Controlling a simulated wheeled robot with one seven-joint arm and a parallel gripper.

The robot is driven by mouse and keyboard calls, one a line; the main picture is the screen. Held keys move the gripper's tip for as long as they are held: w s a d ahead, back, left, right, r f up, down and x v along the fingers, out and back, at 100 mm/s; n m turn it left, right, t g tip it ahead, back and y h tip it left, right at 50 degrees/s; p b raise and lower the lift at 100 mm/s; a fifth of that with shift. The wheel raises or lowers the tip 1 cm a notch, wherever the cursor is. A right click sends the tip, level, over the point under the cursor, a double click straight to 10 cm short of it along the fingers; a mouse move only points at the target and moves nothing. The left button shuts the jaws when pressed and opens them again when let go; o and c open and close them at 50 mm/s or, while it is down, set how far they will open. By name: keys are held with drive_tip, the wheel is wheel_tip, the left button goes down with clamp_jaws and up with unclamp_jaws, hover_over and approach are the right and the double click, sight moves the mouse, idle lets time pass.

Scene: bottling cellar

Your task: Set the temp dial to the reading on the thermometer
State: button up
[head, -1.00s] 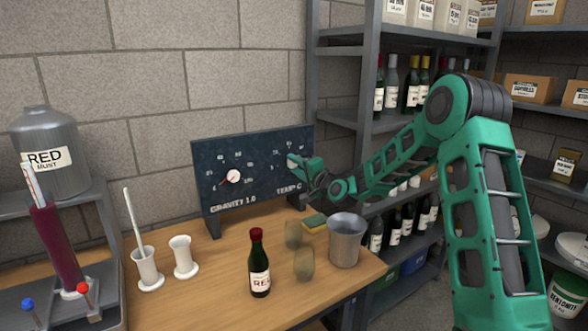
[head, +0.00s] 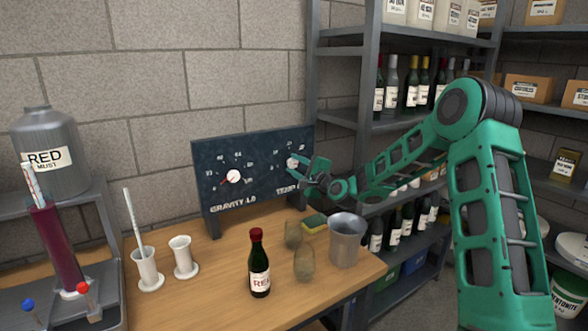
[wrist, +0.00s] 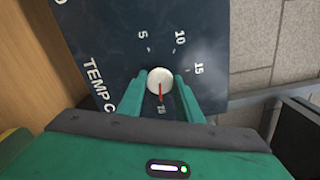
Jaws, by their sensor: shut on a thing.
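The temp dial is a round white knob (wrist: 159,75) with a red pointer on a dark panel marked TEMP C. My gripper (wrist: 161,82) is shut on this knob, one green finger on each side. In the wrist view the pointer aims down, toward a partly visible number between the fingers that I cannot read surely. The 5, 10 and 15 marks are clear of the fingers. In the head view my gripper (head: 299,167) is at the panel's right side. A white stick (head: 133,217), possibly the thermometer, stands tilted in a white cylinder; its reading is too small to tell.
The panel's left dial (head: 232,177), marked GRAVITY, has a red pointer. A tall red-filled cylinder (head: 57,245) holds another stick at the left.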

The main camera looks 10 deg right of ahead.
drive_tip(key=shift+s+d+f, duration=0.1)
drive_tip(key=shift+f, duration=0.35)
drive_tip(key=o, duration=1)
drive_tip(key=shift+r, duration=0.15)
drive_tip(key=shift+r, duration=0.1)
drive_tip(key=v, duration=1)
drive_tip(key=shift+s+d, duration=0.1)
drive_tip(key=shift+s, duration=0.15)
